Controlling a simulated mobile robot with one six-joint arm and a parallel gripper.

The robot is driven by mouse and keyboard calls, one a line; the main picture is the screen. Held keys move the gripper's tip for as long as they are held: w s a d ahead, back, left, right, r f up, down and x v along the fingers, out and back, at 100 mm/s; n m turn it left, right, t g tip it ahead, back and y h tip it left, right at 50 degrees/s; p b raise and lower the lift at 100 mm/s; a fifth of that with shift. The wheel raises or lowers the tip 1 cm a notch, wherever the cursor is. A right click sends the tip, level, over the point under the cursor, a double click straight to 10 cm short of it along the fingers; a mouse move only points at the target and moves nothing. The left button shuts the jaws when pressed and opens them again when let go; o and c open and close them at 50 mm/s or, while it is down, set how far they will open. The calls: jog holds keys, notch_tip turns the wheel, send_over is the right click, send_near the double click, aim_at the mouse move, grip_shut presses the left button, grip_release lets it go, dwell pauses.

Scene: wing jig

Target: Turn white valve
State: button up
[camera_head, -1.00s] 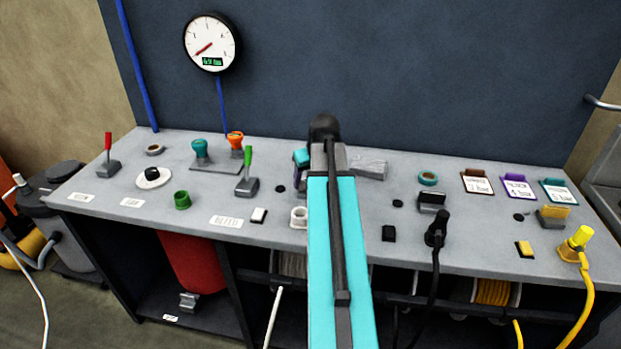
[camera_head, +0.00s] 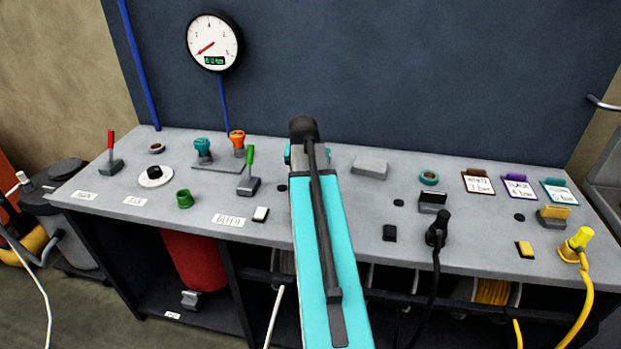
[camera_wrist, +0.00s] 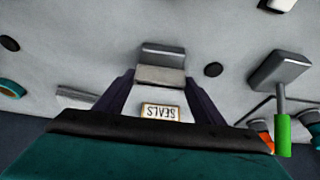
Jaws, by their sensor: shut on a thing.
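The white valve (camera_wrist: 160,75) shows in the wrist view as a grey block with a pale paddle, standing on the bench top. My gripper (camera_wrist: 159,78) has its two dark fingers on either side of the pale paddle and is shut on it. In the head view my teal arm covers the valve and the fingertips. How far the paddle is turned cannot be told.
A green-handled lever (camera_head: 249,174) stands left of my arm, with teal and orange knobs (camera_head: 220,147) behind it. A grey block (camera_head: 369,166) and a black valve (camera_head: 433,202) are to the right. A SEALS label (camera_wrist: 160,111) lies beyond the paddle. A gauge (camera_head: 212,42) hangs on the wall.

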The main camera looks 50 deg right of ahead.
dwell(0.4)
jog(key=o, duration=1.1)
jog(key=shift+c, duration=0.2)
jog(key=shift+r, duration=0.1)
jog(key=b+v, duration=0.2)
jog(key=v, duration=1.1)
jog(key=shift+r, duration=0.35)
jog(key=shift+s, duration=0.1)
